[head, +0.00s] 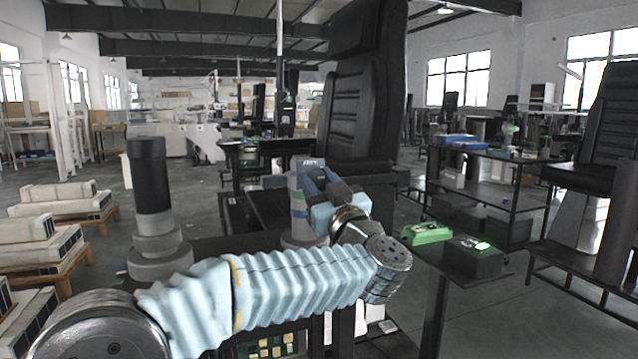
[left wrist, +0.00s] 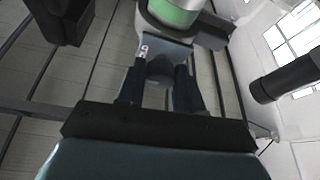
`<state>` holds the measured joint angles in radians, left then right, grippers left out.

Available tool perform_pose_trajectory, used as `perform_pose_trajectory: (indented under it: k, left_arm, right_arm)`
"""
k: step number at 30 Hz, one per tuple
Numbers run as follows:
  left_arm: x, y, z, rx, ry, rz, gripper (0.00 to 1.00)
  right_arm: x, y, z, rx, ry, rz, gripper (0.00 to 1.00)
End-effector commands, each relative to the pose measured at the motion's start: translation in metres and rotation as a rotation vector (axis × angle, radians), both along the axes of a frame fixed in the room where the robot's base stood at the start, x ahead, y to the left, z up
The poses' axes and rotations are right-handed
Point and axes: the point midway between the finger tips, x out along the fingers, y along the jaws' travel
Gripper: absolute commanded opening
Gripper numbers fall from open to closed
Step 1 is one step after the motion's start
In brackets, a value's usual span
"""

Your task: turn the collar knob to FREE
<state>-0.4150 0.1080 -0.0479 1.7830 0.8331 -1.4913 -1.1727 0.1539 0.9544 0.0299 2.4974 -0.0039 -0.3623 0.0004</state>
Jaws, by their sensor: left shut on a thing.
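My left gripper (head: 318,182) reaches in from the left to a grey column with a collar (head: 298,205), near the middle of the head view. A small label, seemingly reading FREE, shows at the column's top. In the left wrist view, the two dark fingers (left wrist: 161,92) are shut on the grey collar knob (left wrist: 160,68), one on each side. The knob's exact setting cannot be read. My right gripper is not in view.
A second column with a black top (head: 152,180) and grey collar stands at left. A black seat (head: 360,90) rises behind the gripper. A dark stand at right holds a green item (head: 426,234) and a dark box (head: 474,258). Crated pale blocks (head: 55,205) lie at far left.

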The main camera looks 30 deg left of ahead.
Motion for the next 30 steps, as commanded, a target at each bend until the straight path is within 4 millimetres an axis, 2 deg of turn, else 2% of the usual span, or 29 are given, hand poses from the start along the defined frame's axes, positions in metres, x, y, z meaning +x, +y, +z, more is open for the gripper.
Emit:
perform_pose_trajectory:
  k: [13, 30]
  left_arm:
    - [0.001, -0.001, -0.002, -0.096, -0.111, 0.000, 0.05]
    - [0.004, -0.003, 0.001, -0.436, -0.509, 0.002, 0.05]
  right_arm:
    - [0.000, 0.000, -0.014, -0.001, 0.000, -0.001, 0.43]
    - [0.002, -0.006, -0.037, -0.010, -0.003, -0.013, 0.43]
